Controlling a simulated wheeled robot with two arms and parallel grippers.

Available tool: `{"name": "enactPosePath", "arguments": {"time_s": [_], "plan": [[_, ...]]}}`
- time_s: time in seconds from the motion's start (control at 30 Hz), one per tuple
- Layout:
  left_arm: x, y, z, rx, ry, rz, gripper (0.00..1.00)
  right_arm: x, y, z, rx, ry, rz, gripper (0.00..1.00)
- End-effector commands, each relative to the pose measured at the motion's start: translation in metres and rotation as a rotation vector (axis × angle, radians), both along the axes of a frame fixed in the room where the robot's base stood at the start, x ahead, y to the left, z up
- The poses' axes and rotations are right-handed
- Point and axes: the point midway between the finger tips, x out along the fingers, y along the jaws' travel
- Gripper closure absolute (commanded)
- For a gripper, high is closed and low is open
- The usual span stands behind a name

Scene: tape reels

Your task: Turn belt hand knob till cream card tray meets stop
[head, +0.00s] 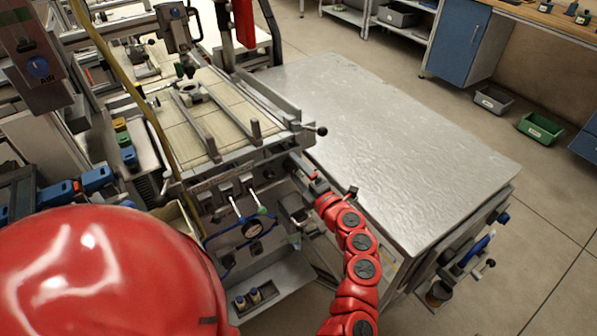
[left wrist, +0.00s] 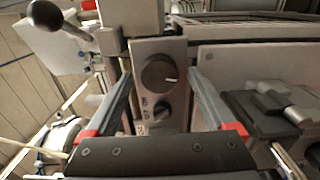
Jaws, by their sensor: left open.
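A dark round knob (left wrist: 159,74) with a white pointer line sits on a grey panel in the left wrist view. My left gripper (left wrist: 160,82) is open, with one finger on each side of the knob and a gap to it on both sides. In the head view my left gripper (head: 308,178) is small and partly hidden at the machine's near right side, at the end of my red arm. A cream slatted surface (head: 229,116) lies on the machine bed; I cannot tell the card tray or its stop apart on it. My right gripper is not in view.
A smaller dark knob (left wrist: 161,106) sits below the round one. A ball-ended lever (head: 321,131) juts from the machine near my left gripper. A bare metal table (head: 400,140) stands to the right.

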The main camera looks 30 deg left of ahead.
Motion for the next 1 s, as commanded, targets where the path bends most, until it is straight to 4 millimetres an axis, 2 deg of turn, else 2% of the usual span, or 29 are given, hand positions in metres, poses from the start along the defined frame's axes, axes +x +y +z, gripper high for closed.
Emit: {"name": "enactPosePath", "arguments": {"time_s": [0.13, 0.27, 0.7, 0.83, 1.0], "plan": [[-0.002, -0.007, -0.001, -0.001, 0.000, -0.002, 0.11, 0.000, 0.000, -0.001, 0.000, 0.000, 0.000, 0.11], [-0.010, -0.027, -0.002, -0.002, 0.001, -0.004, 0.11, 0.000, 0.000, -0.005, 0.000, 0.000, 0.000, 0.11], [-0.052, -0.131, -0.002, 0.000, 0.001, -0.008, 0.11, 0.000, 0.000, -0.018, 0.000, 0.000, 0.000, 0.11], [-0.060, -0.149, -0.001, -0.001, 0.000, -0.005, 0.11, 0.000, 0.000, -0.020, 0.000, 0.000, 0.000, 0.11], [-0.066, -0.160, 0.000, 0.000, 0.000, 0.001, 0.11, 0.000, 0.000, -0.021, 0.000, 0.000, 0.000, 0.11]]}}
